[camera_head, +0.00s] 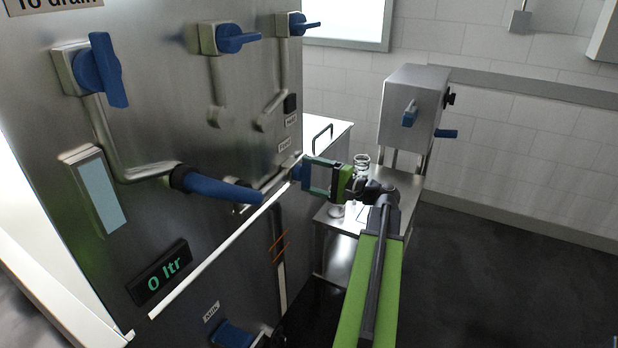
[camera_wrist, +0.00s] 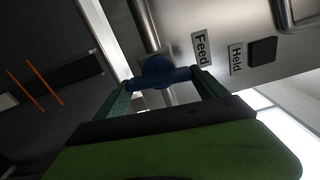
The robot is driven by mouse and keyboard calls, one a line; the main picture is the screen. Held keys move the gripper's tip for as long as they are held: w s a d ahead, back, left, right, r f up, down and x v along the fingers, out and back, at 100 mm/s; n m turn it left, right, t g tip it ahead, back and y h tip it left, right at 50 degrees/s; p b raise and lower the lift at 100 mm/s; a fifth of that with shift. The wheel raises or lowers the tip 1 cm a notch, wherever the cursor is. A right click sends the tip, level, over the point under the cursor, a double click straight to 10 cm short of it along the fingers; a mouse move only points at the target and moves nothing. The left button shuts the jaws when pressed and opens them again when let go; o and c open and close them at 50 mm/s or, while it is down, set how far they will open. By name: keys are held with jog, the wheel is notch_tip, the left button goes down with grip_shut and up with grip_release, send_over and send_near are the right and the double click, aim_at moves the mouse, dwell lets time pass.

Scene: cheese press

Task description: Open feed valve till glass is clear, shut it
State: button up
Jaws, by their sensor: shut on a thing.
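My gripper (camera_head: 312,176) is at the steel panel, shut on the blue feed valve handle (camera_head: 297,173). In the wrist view the blue handle (camera_wrist: 157,74) lies between the green fingers of my gripper (camera_wrist: 163,92), beside a "Feed" label (camera_wrist: 202,48). Below it on the panel is an upright strip, dark above and pale below (camera_head: 281,270), with orange marks; it also shows in the wrist view (camera_wrist: 60,86). A pale blue framed window (camera_head: 101,194) is at the panel's left. I cannot tell which of these is the glass.
Other blue handles (camera_head: 100,70) (camera_head: 236,39) (camera_head: 304,24) stick out from the panel, and a large blue one (camera_head: 222,189) is left of my gripper. A display (camera_head: 160,272) reads "0 ltr". A steel table (camera_head: 343,244) and a steel box (camera_head: 412,95) stand behind my arm.

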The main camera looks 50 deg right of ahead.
jog(key=shift+a+n, duration=0.1)
jog(key=shift+n, duration=0.6)
jog(key=o, duration=1.3)
jog(key=v, duration=1.7)
jog(key=shift+s, duration=0.3)
jog(key=shift+f, duration=0.1)
